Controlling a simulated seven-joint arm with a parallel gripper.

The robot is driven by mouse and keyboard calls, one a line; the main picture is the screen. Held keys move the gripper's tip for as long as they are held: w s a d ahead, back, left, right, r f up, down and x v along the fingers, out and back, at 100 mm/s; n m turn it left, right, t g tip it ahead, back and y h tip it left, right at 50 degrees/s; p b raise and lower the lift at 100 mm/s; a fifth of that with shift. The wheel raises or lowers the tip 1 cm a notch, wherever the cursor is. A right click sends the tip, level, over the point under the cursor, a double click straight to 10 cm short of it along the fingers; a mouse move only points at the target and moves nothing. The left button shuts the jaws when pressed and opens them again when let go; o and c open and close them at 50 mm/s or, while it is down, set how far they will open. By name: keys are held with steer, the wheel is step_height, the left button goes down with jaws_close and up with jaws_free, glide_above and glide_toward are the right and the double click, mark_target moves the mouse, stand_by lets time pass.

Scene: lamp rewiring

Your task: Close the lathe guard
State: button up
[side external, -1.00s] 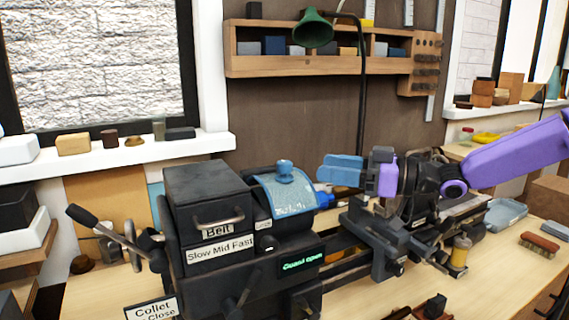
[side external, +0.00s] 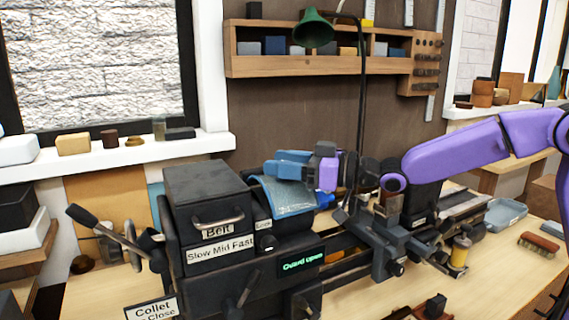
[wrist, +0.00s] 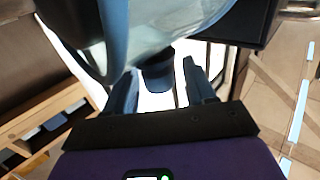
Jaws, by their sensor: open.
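The lathe guard (side external: 292,200) is a curved, translucent blue cover on the headstock, right of the black belt box. A small green display (side external: 303,260) on the lathe front reads "Guard open". My gripper (side external: 272,165) is at the top of the guard, its blue fingers open, hiding the guard's knob in the side view. In the wrist view the dark blue knob (wrist: 158,74) shows between the two open fingers (wrist: 160,84), with the guard (wrist: 165,25) beyond. Whether a finger touches the knob I cannot tell.
The lathe's belt box (side external: 205,195) with a handle stands left of the guard. A green lamp (side external: 314,28) hangs above, its thin black pole rising behind my gripper. The carriage (side external: 385,240) lies to the right, below my arm. A brush (side external: 539,244) lies on the bench.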

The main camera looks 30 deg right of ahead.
jaws_close()
steer(key=d, duration=1.1)
steer(key=shift+d, duration=0.4)
jaws_free()
steer(key=shift+d, duration=0.1)
steer(key=v, duration=1.7)
steer(key=shift+s, duration=0.2)
